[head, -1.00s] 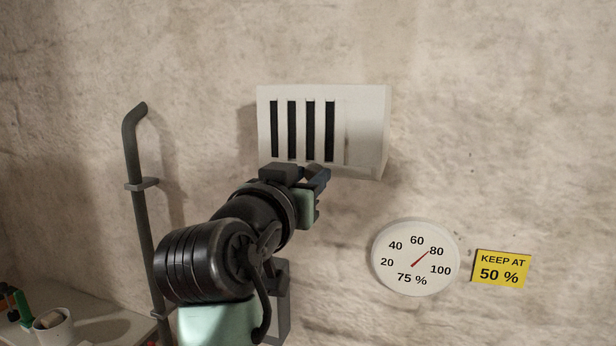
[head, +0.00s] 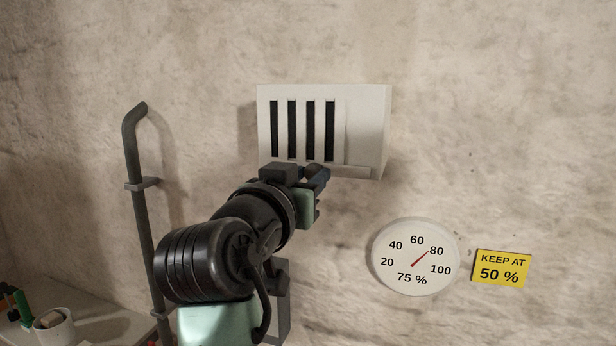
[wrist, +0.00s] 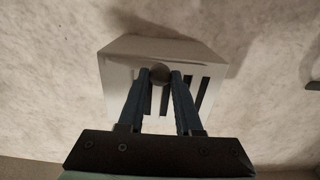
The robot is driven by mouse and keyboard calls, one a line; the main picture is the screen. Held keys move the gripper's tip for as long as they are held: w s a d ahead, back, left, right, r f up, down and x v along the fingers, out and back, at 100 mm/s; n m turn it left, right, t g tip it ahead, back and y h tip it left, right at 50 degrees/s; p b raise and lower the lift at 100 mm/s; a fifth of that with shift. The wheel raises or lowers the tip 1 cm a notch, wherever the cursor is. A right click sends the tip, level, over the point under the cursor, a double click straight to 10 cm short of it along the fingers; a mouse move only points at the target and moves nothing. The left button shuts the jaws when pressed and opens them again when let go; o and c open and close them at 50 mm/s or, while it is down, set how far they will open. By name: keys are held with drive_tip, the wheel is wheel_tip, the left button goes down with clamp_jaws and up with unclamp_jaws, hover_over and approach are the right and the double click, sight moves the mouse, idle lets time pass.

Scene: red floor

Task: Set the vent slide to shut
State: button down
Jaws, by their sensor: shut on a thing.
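The vent (head: 360,115) is a pale box on the wall with several dark slots open on its left and a plain panel at its right. It also shows in the wrist view (wrist: 150,50). My gripper (head: 312,173) is at the vent's lower edge. In the head view the knob is hidden behind my gripper.
A round dial (head: 415,257) on the wall has a red needle between 60 and 80. A yellow sign (head: 501,268) beside it reads "KEEP AT 50 %". A dark pipe (head: 140,210) runs down the wall at left. A cup (head: 54,328) stands on a surface at lower left.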

idle(0.3)
drive_tip(key=shift+w+a, duration=0.25)
drive_tip(key=shift+a, duration=0.7)
drive_tip(key=c, duration=0.6)
unclamp_jaws()
drive_tip(key=shift+a, duration=0.1)
drive_tip(key=shift+o, duration=0.2)
drive_tip(key=shift+b, duration=0.3)
drive_tip(key=b+v, duration=0.5)
drive_tip(key=v, duration=0.8)
